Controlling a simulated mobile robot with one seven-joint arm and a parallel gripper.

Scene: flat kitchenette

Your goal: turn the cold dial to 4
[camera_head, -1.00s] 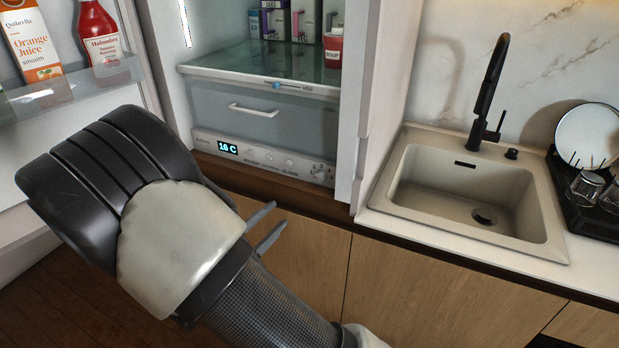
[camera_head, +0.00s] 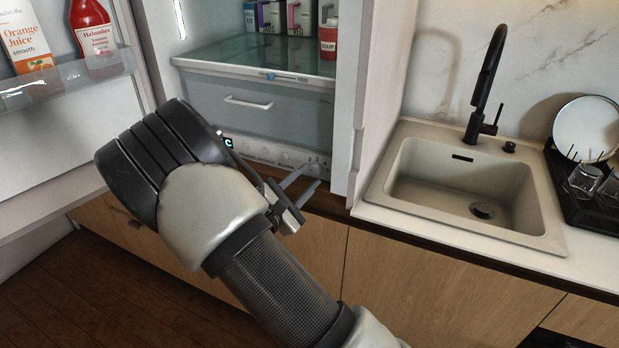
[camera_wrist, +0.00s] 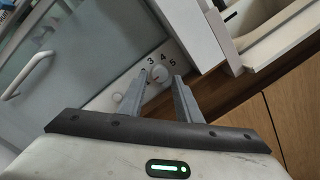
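The cold dial (camera_wrist: 159,72) is a small pale round knob on the white control panel, with the numbers 3, 4 and 5 printed around its upper side in the wrist view. Which number it points to is too small to tell. My gripper (camera_wrist: 161,79) is open, its two grey fingers apart, with the dial showing between the fingertips. I cannot tell whether either finger touches it. In the head view my gripper (camera_head: 313,174) reaches the right end of the control panel (camera_head: 262,150), and my arm hides part of the panel and its display.
A drawer with a white handle (camera_head: 248,103) sits above the panel inside the open fridge. The fridge door with a juice carton (camera_head: 28,52) and red bottle (camera_head: 95,35) stands at left. The counter with the sink (camera_head: 465,190) is at right.

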